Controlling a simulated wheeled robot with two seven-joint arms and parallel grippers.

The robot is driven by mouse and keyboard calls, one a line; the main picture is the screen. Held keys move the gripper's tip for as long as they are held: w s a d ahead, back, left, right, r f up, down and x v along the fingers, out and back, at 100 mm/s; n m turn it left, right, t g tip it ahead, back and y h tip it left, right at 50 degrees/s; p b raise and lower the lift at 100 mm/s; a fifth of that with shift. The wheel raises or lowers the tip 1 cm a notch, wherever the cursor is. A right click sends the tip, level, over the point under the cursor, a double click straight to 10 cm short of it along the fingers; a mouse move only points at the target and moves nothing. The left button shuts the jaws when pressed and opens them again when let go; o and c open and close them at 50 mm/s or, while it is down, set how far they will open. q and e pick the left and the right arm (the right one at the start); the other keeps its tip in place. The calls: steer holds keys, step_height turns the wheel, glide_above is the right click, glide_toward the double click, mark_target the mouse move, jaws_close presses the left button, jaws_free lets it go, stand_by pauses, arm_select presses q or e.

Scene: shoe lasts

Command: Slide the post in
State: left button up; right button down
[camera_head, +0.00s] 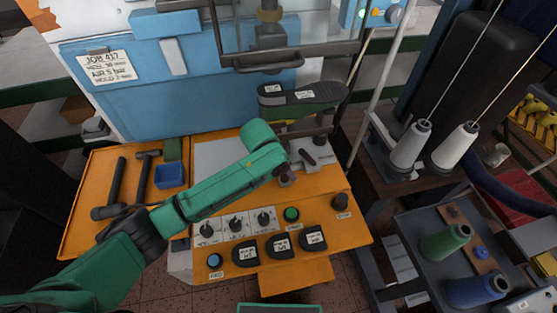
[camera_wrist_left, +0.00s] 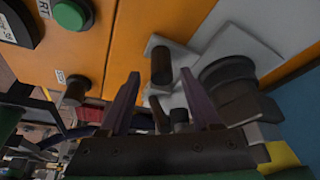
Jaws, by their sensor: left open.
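My left gripper (camera_head: 287,178) reaches over the orange machine bench in the head view, beside a grey fitting with a short dark peg (camera_head: 306,157). In the left wrist view the two purple-grey fingers (camera_wrist_left: 160,110) are apart, with nothing clamped between them. A dark upright peg (camera_wrist_left: 161,66) on a pale grey bracket shows beyond the fingertips, roughly between them; I cannot tell its exact distance. A large dark round part (camera_wrist_left: 230,80) stands to its right. A dark shoe-shaped last (camera_head: 303,98) sits above the fitting, sole up. Which part is the post is unclear.
The orange bench (camera_head: 345,235) carries dials, a green button (camera_head: 291,214) and a dark knob (camera_head: 341,201). Thread cones (camera_head: 410,145) and a grey tray of spools stand at right. A press frame rises behind.

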arm_select(q)
steer(key=b+v, duration=0.1)
steer(key=v, duration=1.1)
steer(key=shift+r, duration=0.25)
steer(key=shift+s+d+f, duration=0.1)
